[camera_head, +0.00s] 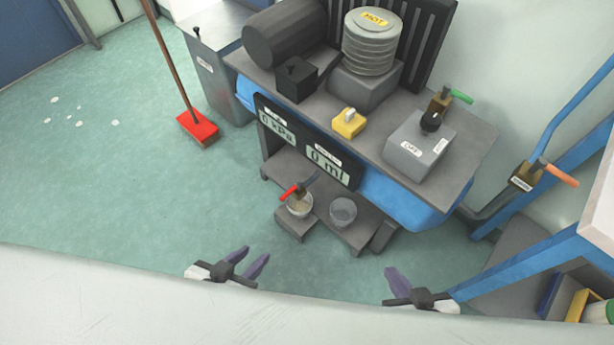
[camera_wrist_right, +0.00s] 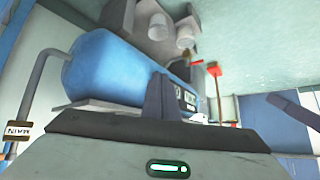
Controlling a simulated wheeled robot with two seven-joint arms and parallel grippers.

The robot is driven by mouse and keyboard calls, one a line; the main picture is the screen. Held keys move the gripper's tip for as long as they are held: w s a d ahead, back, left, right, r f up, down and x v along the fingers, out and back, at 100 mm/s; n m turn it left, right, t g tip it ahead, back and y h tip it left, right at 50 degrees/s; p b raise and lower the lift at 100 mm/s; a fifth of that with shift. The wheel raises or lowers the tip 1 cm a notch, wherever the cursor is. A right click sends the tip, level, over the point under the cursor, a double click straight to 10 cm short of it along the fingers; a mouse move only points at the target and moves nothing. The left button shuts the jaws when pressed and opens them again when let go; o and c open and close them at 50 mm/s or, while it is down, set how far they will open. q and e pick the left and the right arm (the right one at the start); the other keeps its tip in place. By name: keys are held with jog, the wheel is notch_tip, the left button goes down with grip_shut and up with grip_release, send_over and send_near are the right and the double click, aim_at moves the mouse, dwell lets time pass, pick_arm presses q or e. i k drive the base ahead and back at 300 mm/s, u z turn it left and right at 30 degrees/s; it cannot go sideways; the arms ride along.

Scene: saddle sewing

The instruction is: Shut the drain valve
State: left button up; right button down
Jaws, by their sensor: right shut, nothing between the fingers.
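The valve with the red handle (camera_head: 290,192), which I take to be the drain valve, sits low under the front of the machine, above a pale-filled cup (camera_head: 300,207). Its red handle points out to the left; the dark body behind is small, and I cannot tell whether the valve is open. My left gripper (camera_head: 258,262) is open and empty, nearer to me and to the left of the valve. My right gripper (camera_head: 395,273) is shut and empty, nearer to me and to the right. Neither touches the valve.
The blue tank (camera_head: 410,200) and grey top overhang the shelf. An orange-handled valve (camera_head: 560,174) is at the right. A red broom (camera_head: 198,128) leans at the left. The green floor in front is clear.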

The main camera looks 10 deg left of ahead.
aim_at(297, 183)
jog(key=u, duration=0.5)
jog(key=k, duration=0.6)
jog(key=u, duration=0.4)
jog(key=i, duration=1.3)
jog(key=z, duration=0.35)
